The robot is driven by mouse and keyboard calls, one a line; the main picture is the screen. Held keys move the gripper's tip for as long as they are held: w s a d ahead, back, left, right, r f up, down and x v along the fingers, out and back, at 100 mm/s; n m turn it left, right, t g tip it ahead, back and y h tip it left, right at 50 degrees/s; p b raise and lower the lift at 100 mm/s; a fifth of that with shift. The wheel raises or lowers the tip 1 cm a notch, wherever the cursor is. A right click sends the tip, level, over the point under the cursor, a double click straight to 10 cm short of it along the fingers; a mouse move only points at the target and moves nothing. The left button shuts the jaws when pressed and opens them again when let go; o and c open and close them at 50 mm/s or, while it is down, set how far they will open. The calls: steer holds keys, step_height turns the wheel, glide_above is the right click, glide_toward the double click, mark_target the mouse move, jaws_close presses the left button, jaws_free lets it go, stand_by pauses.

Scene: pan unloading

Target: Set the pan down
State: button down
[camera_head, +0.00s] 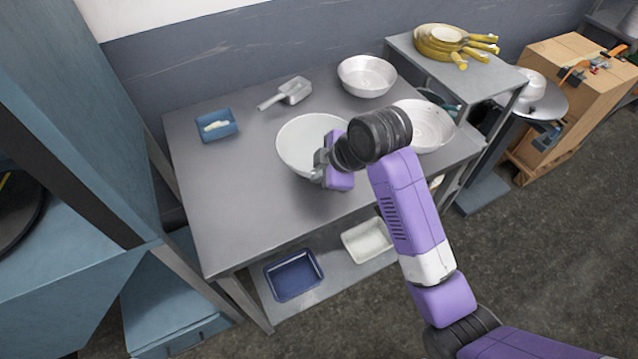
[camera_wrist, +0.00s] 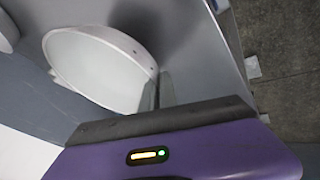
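The pan is a round, white, bowl-like vessel (camera_head: 297,140) over the middle of the grey metal table, roughly level. In the wrist view the pan (camera_wrist: 95,68) shows its inside, which is empty, and a dark shadow lies beside it. My gripper (camera_head: 321,158) is at the pan's right side. In the wrist view my gripper's fingers (camera_wrist: 157,90) straddle the rim, one inside and one outside, and look shut on it. Part of the pan's right side is hidden behind my gripper. I cannot tell whether its base touches the table.
The table (camera_head: 225,215) also holds a blue tray (camera_head: 217,126), a metal scoop (camera_head: 288,93) and two other pale bowls (camera_head: 366,76) (camera_head: 432,127). Bare tabletop lies left and in front of the pan. Yellow-handled pans (camera_head: 452,44) stand on a side table. A shelf is below.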

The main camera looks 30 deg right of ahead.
steer(key=shift+f, duration=2.3)
steer(key=c, duration=1.6)
jaws_free()
steer(key=shift+f, duration=0.15)
steer(key=shift+c, duration=0.2)
steer(key=v, duration=1.2)
